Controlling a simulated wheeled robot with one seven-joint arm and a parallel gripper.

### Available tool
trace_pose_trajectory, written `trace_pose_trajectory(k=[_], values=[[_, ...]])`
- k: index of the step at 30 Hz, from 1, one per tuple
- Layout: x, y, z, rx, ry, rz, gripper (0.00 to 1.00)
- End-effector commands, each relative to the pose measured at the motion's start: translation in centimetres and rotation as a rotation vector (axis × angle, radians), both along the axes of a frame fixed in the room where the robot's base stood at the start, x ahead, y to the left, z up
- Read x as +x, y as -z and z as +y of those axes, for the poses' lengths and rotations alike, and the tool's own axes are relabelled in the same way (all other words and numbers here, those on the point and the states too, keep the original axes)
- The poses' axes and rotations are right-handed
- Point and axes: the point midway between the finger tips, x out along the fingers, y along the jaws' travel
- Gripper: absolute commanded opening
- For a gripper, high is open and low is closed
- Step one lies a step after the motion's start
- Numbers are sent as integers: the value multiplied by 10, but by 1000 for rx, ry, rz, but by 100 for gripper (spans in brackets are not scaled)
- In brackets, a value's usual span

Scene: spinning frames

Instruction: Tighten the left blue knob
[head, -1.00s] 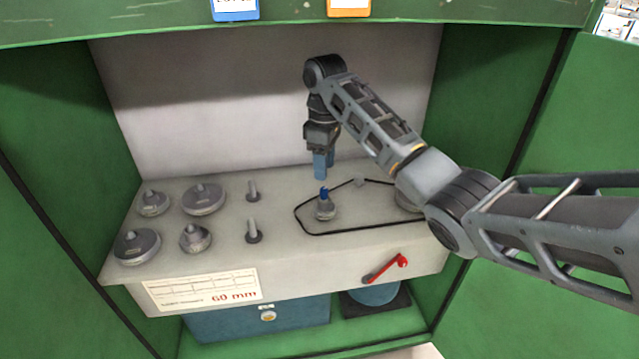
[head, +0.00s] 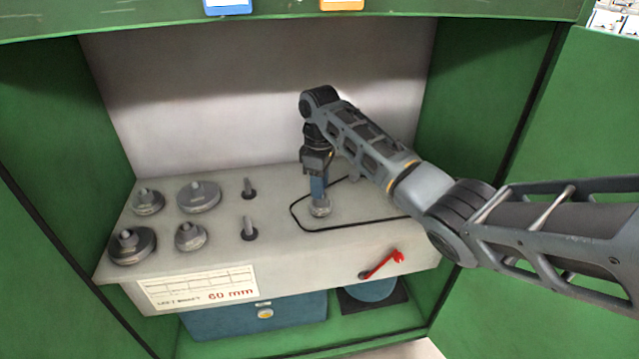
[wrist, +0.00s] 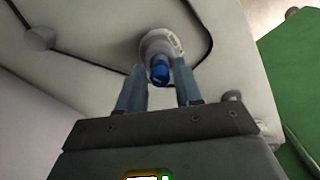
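The blue knob (wrist: 159,72) sits on a round grey metal base on the machine top, inside a black belt loop. In the head view my gripper hides its blue top, while its grey base (head: 320,209) shows below the fingertips. My gripper (head: 318,198) points down over it. In the wrist view the two blue fingers of my gripper (wrist: 160,80) are apart, one on each side of the knob, with narrow gaps showing. Only one blue knob is visible.
The light grey machine top (head: 280,190) carries several grey discs and pegs to the left, such as a wide disc (head: 199,196). A red crank handle (head: 382,264) is on the front face. Green cabinet walls (head: 495,110) enclose both sides.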

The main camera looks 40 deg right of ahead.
Motion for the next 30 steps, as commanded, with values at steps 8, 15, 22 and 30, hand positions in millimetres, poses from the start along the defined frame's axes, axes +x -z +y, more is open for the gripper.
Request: trace_pose_trajectory(k=[8,15,22,30], values=[[0,0,0,0,0,0,7],[0,0,0,0,0,0,0],[0,-2,1,2,38,2,0],[0,-4,2,3,200,3,0]])
